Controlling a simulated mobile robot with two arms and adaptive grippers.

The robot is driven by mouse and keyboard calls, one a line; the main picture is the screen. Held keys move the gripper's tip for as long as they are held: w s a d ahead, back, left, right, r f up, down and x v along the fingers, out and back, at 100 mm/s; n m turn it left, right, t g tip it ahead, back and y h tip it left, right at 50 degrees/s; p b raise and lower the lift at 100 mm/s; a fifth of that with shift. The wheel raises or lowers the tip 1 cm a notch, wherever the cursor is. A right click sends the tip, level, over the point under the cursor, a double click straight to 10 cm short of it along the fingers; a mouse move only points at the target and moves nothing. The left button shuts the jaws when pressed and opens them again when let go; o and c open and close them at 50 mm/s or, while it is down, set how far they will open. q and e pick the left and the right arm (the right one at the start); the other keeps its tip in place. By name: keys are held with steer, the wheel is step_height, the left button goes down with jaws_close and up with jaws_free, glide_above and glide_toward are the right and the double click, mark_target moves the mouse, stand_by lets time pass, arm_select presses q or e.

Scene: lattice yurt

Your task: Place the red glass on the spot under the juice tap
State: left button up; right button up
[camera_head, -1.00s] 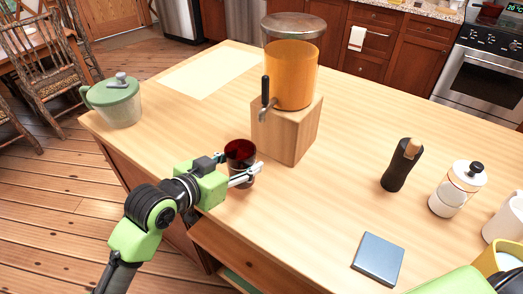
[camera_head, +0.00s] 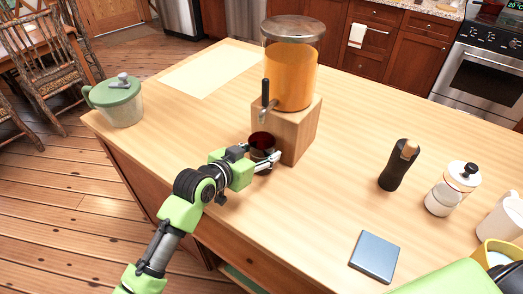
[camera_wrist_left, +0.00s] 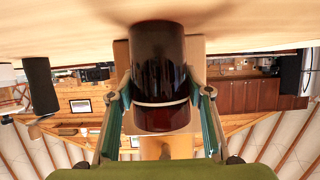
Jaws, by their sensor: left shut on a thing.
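The dark red glass (camera_head: 262,141) is upright in my left gripper (camera_head: 265,160), whose fingers are shut around its sides. In the left wrist view the glass (camera_wrist_left: 160,65) stands between the two fingers (camera_wrist_left: 160,110), its counter end at the top of the picture. The juice dispenser (camera_head: 291,75) sits on a wooden block (camera_head: 300,135). Its tap (camera_head: 264,103) with a black handle sticks out at the block's near left. The glass is below the tap in the head picture, close to the block. Whether it touches the counter is unclear. My right gripper is not seen.
On the wooden counter (camera_head: 225,215) stand a green-lidded pot (camera_head: 122,103) at left, and a dark grinder (camera_head: 398,168) and white canister (camera_head: 451,190) at right. A blue-grey square (camera_head: 375,257) lies near the front edge. Free counter lies between block and grinder.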

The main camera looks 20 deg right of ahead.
arm_select(q)
steer(key=shift+f, duration=0.1)
steer(key=o, duration=1.1)
steer(key=b+v, duration=0.1)
steer(key=v, duration=1.1)
steer(key=shift+r, duration=0.25)
